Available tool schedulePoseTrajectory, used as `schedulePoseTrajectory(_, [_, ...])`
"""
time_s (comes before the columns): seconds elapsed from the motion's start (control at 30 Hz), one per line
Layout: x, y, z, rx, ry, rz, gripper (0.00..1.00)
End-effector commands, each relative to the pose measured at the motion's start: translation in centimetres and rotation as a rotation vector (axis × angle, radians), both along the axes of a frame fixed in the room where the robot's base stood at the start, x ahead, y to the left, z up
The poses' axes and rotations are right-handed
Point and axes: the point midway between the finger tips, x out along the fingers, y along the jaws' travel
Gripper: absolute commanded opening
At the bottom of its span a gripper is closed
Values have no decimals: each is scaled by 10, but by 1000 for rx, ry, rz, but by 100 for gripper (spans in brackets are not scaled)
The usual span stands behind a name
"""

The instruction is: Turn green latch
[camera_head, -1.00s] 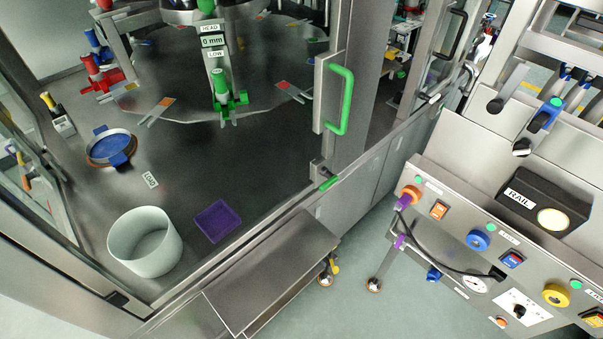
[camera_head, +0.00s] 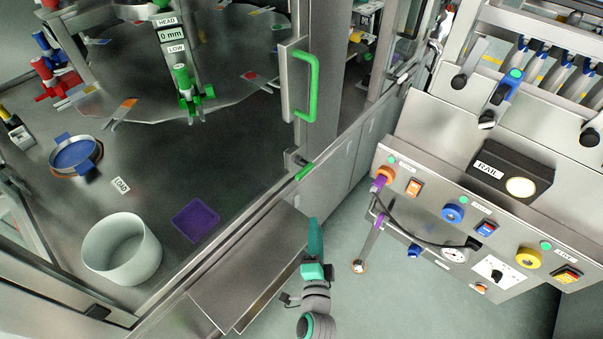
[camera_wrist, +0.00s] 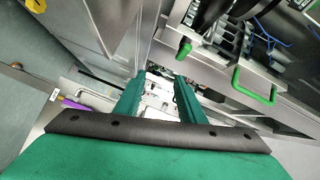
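The green latch (camera_head: 304,172) is a small green lever on the cabinet's front edge, at the foot of the door post. In the wrist view, a short green lever (camera_wrist: 184,48) that looks like this latch stands above and right of the fingertips. My gripper (camera_head: 313,222) is in front of the cabinet, below the latch in the head view and apart from it. In the wrist view its two teal fingers (camera_wrist: 163,78) are spread with nothing held between them.
A green door handle (camera_head: 315,88) is above the latch, and also shows in the wrist view (camera_wrist: 252,84). A metal shelf (camera_head: 245,268) is left of my gripper. A control panel (camera_head: 470,215) stands to the right. Open floor (camera_head: 385,300) lies between.

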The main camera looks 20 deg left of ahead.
Motion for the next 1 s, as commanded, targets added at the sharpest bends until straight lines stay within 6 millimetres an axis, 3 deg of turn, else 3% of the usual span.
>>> schedulePoseTrajectory(0.03, [16,11,9,56,-1,22,36])
schedulePoseTrajectory(0.13, [39,28,22,157,13,60,36])
schedulePoseTrajectory(0.33, [61,49,38,265,32,107,36])
schedulePoseTrajectory(0.57, [75,65,40,282,37,126,36])
schedulePoseTrajectory(1.0, [139,89,41,280,33,117,36])
